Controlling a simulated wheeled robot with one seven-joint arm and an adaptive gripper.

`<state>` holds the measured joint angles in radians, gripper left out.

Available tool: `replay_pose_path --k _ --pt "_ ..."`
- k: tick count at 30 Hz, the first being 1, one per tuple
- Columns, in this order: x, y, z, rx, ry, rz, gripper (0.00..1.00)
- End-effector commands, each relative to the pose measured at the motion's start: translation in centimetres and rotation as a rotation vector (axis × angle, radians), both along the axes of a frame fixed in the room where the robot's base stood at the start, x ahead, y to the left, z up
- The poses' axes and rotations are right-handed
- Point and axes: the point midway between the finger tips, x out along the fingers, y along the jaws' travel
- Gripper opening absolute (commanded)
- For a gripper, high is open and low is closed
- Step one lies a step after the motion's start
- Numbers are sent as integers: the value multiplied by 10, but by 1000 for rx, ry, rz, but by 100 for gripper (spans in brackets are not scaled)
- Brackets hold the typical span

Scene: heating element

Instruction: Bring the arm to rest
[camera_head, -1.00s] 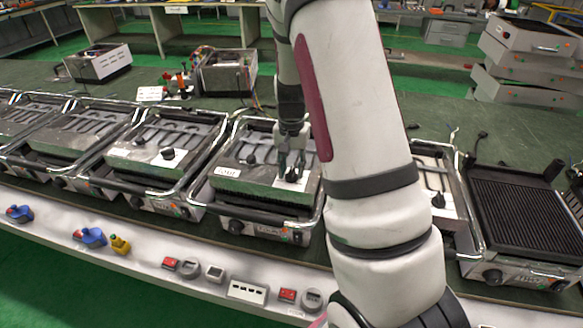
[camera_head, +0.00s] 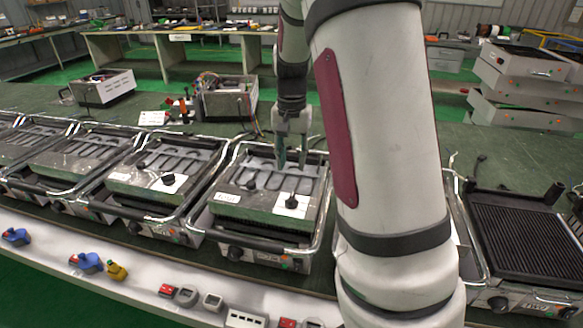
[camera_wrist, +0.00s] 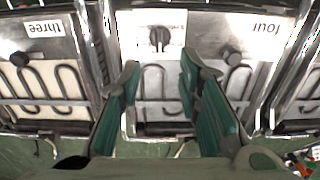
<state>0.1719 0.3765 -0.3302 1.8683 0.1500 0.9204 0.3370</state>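My gripper (camera_head: 291,152) hangs from the arm above the back part of a grill unit with a dark heating element. In the wrist view my gripper (camera_wrist: 160,72) shows two green-padded fingers spread apart with nothing between them. Beyond the fingers is a black knob (camera_wrist: 158,38) on a white plate; the same knob seems to show in the head view (camera_head: 291,202). Curved heating elements (camera_wrist: 163,103) lie below the gripper. My large arm link hides part of the unit to the right.
Labels reading "three" (camera_wrist: 32,28) and "four" (camera_wrist: 266,27) show on units in the wrist view. A ribbed black grill (camera_head: 515,228) stands at the right. An open metal box (camera_head: 228,100) stands behind the row. Blue and yellow parts (camera_head: 88,262) lie on the front ledge.

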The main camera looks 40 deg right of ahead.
Motion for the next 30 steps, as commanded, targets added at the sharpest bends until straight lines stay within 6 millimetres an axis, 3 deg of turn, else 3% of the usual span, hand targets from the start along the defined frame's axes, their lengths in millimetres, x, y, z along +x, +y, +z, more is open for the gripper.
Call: replay_pose_path --k 19,23,30 --pt "-2 5 6 2 -9 12 32" --pt "-11 25 29 9 -46 73 32" --pt "-55 89 86 10 -149 289 32"
